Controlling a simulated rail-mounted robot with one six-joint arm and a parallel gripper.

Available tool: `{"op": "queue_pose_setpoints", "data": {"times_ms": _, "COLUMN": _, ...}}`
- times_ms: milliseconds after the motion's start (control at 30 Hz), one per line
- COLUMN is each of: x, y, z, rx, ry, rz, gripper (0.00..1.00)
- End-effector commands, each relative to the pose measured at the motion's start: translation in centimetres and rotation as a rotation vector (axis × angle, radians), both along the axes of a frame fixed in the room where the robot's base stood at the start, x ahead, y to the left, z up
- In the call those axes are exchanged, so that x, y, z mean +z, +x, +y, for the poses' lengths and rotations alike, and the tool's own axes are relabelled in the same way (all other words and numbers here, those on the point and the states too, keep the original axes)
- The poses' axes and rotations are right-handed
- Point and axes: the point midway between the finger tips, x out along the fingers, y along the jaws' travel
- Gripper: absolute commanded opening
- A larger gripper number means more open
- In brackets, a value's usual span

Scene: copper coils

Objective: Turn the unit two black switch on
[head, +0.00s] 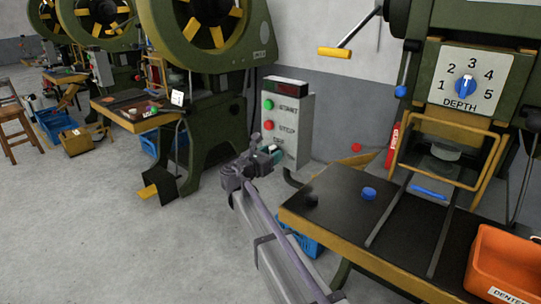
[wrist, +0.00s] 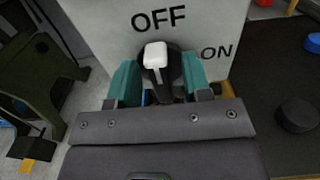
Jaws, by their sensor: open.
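A grey control box (head: 290,112) with a green START button (head: 268,104) and a red STOP button (head: 268,125) stands beside a green press. In the wrist view, the black switch (wrist: 176,62) with a white handle end (wrist: 155,55) sits on the box face between the words OFF and ON. The white end points up toward OFF. My gripper (wrist: 158,80) is open, with one teal finger on each side of the switch. In the head view my gripper (head: 268,154) is at the lower part of the box and hides the switch.
A dark worktable (head: 340,208) with a blue knob-like piece (head: 369,193) and an orange bin (head: 485,262) is to the right. A DEPTH dial (head: 465,86) is on the right press. A blue crate (head: 300,240) is under the table. Open floor lies to the left.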

Motion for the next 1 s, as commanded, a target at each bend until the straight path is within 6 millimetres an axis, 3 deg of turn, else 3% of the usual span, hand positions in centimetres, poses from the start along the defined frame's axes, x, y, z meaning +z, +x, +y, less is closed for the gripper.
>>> {"op": "queue_pose_setpoints", "data": {"times_ms": 133, "x": 0.00, "y": -0.03, "z": 0.01, "rx": 0.000, "ry": 0.000, "rz": 0.000, "gripper": 0.44}}
{"op": "queue_pose_setpoints", "data": {"times_ms": 600, "x": -0.01, "y": -0.07, "z": 0.02, "rx": -0.001, "ry": 0.000, "rz": 0.000, "gripper": 0.00}}
{"op": "queue_pose_setpoints", "data": {"times_ms": 1000, "x": -0.02, "y": -0.11, "z": -0.01, "rx": -0.001, "ry": 0.042, "rz": -0.031, "gripper": 0.00}}
